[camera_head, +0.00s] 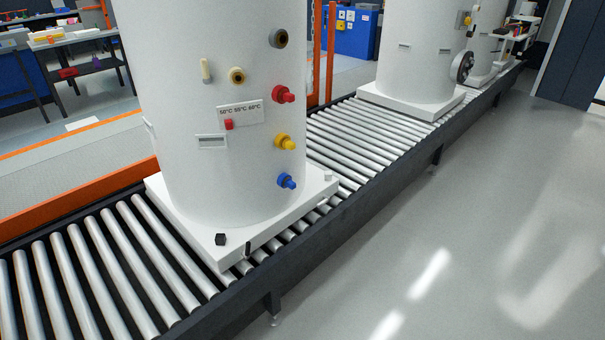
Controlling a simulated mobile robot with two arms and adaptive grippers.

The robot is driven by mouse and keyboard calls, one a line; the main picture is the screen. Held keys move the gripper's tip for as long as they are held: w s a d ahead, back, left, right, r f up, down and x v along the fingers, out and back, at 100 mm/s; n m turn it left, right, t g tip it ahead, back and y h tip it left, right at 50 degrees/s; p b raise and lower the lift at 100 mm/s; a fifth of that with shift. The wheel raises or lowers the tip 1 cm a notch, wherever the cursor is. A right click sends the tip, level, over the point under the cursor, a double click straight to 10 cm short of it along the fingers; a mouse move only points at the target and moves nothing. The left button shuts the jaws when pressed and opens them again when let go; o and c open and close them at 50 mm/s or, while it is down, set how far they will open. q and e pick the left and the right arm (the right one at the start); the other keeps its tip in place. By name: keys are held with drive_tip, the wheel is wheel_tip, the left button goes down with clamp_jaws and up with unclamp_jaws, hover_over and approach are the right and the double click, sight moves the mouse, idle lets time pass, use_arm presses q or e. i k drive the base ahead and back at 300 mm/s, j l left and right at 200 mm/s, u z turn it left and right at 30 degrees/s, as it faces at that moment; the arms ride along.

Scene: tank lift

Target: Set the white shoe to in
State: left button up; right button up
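A large white tank (190,95) stands upright on a square white base (225,252) on the roller conveyor. A small pale block (329,178) sits at the base's right corner, and it may be the white shoe; its exact position is too small to tell. A small black block (220,239) sits on the base near its front corner. A dark upright mark (248,248) shows on the base's edge to the right of it. Neither of my grippers is in view.
The tank front carries red (284,95), yellow (285,142) and blue (287,181) fittings and a red slider (229,124). More tanks (420,50) stand farther along the roller conveyor (375,130). The grey floor (450,230) at right is clear. An orange rail (75,200) runs behind.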

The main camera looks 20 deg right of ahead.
sight(328, 175)
drive_tip(key=i+l+u, duration=0.15)
drive_tip(key=l+u, duration=0.3)
drive_tip(key=i+l+u, duration=0.1)
drive_tip(key=l+u, duration=0.3)
drive_tip(key=i+l+u, duration=0.1)
drive_tip(key=l+u, duration=0.2)
drive_tip(key=l, duration=1.15)
drive_tip(key=l+u, duration=0.25)
drive_tip(key=l, duration=1.2)
drive_tip(key=k, duration=0.05)
